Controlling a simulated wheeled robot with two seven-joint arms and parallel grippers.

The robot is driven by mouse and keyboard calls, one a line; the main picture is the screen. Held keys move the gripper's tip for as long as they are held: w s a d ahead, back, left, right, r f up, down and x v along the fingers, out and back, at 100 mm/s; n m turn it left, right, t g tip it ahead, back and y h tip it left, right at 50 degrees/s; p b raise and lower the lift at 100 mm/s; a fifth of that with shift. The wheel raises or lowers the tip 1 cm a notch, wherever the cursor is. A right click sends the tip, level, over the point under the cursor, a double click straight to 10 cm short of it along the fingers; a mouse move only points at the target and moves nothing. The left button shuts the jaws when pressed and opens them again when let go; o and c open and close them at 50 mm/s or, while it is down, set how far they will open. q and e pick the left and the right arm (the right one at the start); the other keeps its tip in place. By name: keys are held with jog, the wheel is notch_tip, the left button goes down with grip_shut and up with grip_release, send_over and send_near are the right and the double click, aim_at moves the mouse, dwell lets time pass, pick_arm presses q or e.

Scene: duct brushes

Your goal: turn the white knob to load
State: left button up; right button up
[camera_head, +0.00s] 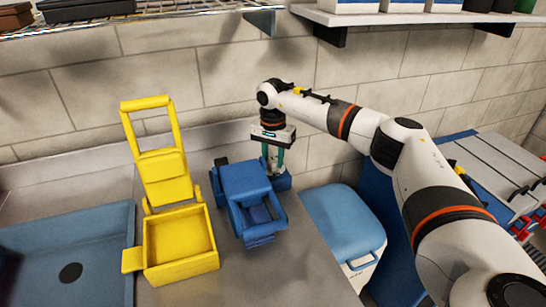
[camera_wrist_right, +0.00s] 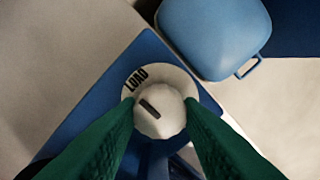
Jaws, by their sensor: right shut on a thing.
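The white knob (camera_wrist_right: 165,122) sits on a white disc (camera_wrist_right: 185,82) on a blue block (camera_wrist_right: 95,113) in the right wrist view. The disc bears the word LOAD at its upper left. A short dark mark on the knob slants toward the upper left, on the LOAD side, pointing slightly left of the word. My right gripper (camera_wrist_right: 160,112) has its green fingers on both sides of the knob, shut on it. In the head view my right gripper (camera_head: 273,163) points down over the blue block (camera_head: 281,182), and its fingers largely hide the knob. My left gripper is not in view.
A yellow device (camera_head: 180,235) and a blue sink (camera_head: 75,225) are farther left. A blue-lidded bin (camera_head: 345,222) is at right, below the counter. The tiled wall (camera_head: 200,75) is close behind.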

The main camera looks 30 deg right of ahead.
aim_at(274, 160)
jog(key=shift+w+r, duration=0.1)
jog(key=shift+r, duration=0.05)
jog(key=o, duration=1)
jog(key=shift+c, duration=0.2)
notch_tip(274, 160, up, 7)
jog(key=shift+r+b, duration=0.2)
jog(key=shift+b, duration=0.35)
jog(key=shift+f, duration=0.1)
